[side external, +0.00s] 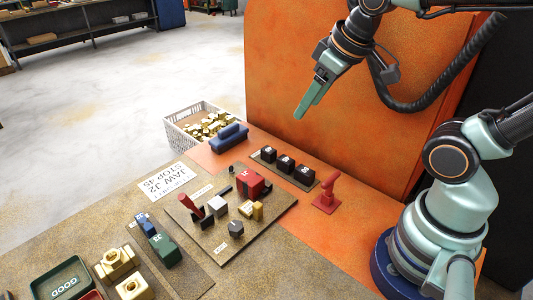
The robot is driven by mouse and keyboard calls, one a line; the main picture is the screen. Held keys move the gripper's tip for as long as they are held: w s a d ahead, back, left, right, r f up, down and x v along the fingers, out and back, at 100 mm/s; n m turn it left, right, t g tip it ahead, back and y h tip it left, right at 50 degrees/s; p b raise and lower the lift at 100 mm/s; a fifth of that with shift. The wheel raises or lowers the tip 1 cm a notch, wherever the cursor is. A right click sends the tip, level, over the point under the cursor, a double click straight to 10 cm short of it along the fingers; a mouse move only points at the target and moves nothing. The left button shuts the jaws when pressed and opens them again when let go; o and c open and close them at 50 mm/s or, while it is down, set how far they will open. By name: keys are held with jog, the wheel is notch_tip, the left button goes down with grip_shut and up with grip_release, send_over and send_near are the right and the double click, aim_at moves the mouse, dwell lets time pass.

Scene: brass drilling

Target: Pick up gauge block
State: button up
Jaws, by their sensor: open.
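My gripper (300,115) hangs in the air at the upper middle, its pale green fingers pointing down and left. It is open and nothing shows between its fingers. It is well above and behind the brown board (262,220) on the bench. On that board stands a small silver-grey block (217,205), which may be the gauge block; the labels are too small to be sure. Near it are a dark grey hexagonal piece (236,228), a brass piece (257,212), a red block (250,184) and an upright red-handled piece (190,205).
Black blocks (285,164) stand in a row behind the board, with a red stand (327,194) to their right. A blue brush-like item (229,137) and a crate of brass parts (172,127) are farther back. An orange panel (350,120) rises behind. Green and blue blocks (164,249) lie front left.

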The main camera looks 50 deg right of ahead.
jog(key=w+d+f+n+g, duration=0.2)
jog(key=w+d+f+n, duration=0.1)
jog(key=w+n, duration=0.3)
jog(key=n+g, duration=0.3)
jog(key=n, duration=0.7)
send_near(286, 159)
jog(key=shift+n, duration=0.3)
notch_tip(286, 159, down, 9)
jog(key=shift+w+r, duration=0.1)
grip_shut()
